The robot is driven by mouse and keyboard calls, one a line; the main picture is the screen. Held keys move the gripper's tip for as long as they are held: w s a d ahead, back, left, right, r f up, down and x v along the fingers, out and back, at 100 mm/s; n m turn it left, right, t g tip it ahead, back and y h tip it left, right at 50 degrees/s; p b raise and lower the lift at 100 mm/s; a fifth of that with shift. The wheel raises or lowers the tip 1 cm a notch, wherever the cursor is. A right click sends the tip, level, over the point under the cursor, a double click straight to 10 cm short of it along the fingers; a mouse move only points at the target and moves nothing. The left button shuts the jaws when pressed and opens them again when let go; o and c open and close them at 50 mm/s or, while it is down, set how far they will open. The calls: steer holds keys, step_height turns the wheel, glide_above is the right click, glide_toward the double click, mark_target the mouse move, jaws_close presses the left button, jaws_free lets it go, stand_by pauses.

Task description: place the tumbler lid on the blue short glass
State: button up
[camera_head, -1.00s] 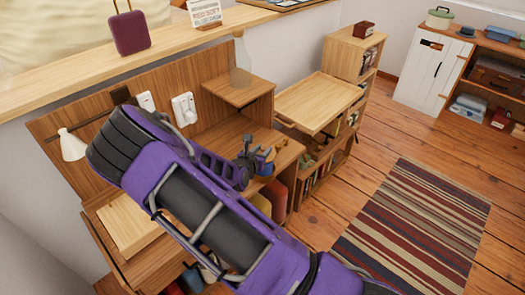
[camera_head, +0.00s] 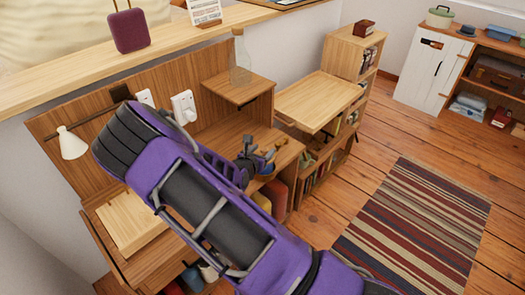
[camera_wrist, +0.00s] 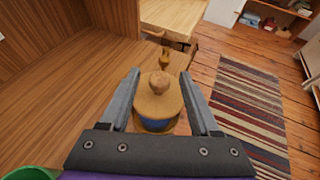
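The tumbler lid (camera_wrist: 158,103), a round wooden disc with a knob, shows in the wrist view between my fingers. The blue short glass (camera_wrist: 157,125) shows as a blue band directly under it, so the lid appears to be on the glass, though the contact is hidden. In the head view the blue glass (camera_head: 267,170) is a small patch near the desk's right end. My gripper (camera_wrist: 159,72) is open, with one finger on each side of the lid. It also shows in the head view (camera_head: 258,157), small and partly hidden by my arm.
A small golden-brown object (camera_wrist: 164,60) stands just beyond the lid. The wooden desktop (camera_wrist: 70,95) is clear to the left. A green object (camera_wrist: 30,173) shows at the lower left corner. A glass bottle (camera_head: 240,62) stands on the raised shelf (camera_head: 240,90).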

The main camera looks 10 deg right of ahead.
steer(key=shift+r, duration=0.15)
steer(key=r+p+v, duration=0.1)
steer(key=p+v, duration=0.1)
steer(key=v, duration=1)
